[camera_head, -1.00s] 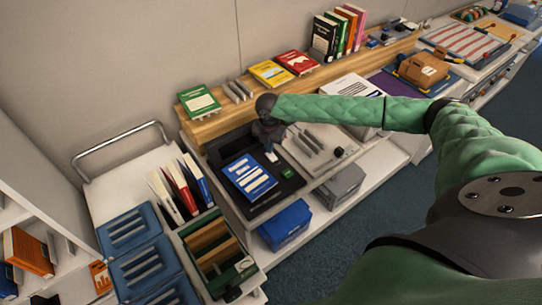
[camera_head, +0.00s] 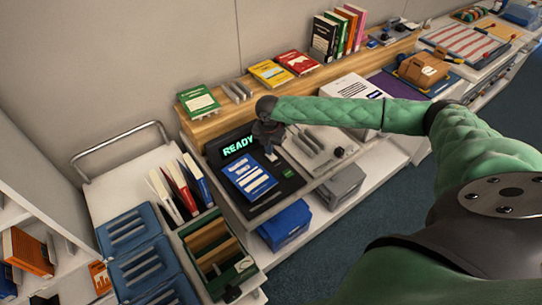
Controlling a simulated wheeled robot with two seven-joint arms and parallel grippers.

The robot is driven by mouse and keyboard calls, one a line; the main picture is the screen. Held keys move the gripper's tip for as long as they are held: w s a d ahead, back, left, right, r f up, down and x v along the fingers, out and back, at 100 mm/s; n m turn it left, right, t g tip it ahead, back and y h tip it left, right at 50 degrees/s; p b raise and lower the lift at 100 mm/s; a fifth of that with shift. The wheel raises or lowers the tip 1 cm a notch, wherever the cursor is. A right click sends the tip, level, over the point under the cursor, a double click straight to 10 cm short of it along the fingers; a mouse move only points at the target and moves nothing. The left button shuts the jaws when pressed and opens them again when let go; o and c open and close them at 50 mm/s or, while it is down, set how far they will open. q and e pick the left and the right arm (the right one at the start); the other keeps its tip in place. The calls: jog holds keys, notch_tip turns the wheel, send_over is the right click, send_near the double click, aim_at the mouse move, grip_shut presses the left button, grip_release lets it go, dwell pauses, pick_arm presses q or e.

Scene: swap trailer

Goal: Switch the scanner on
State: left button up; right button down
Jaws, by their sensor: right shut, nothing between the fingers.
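The scanner (camera_head: 273,204) is a black unit on the white counter. Its upright screen (camera_head: 238,147) is lit and reads READY in green letters. A blue book (camera_head: 248,178) lies on its bed. A small green patch (camera_head: 287,174) shows at the right of the bed. My right gripper (camera_head: 270,152) is shut and empty, pointing down at the scanner just right of the screen. A small pale piece lies at its fingertips; I cannot tell whether they touch it. My left gripper is not in view.
A wooden shelf (camera_head: 222,120) behind holds several books. A cart (camera_head: 112,172) on the left carries blue trays (camera_head: 137,262) and upright books. A grey device (camera_head: 330,158) stands right of the scanner. A blue bin (camera_head: 285,226) sits below.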

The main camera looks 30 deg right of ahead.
jog(key=shift+r+p, duration=2.95)
jog(key=shift+r, duration=0.5)
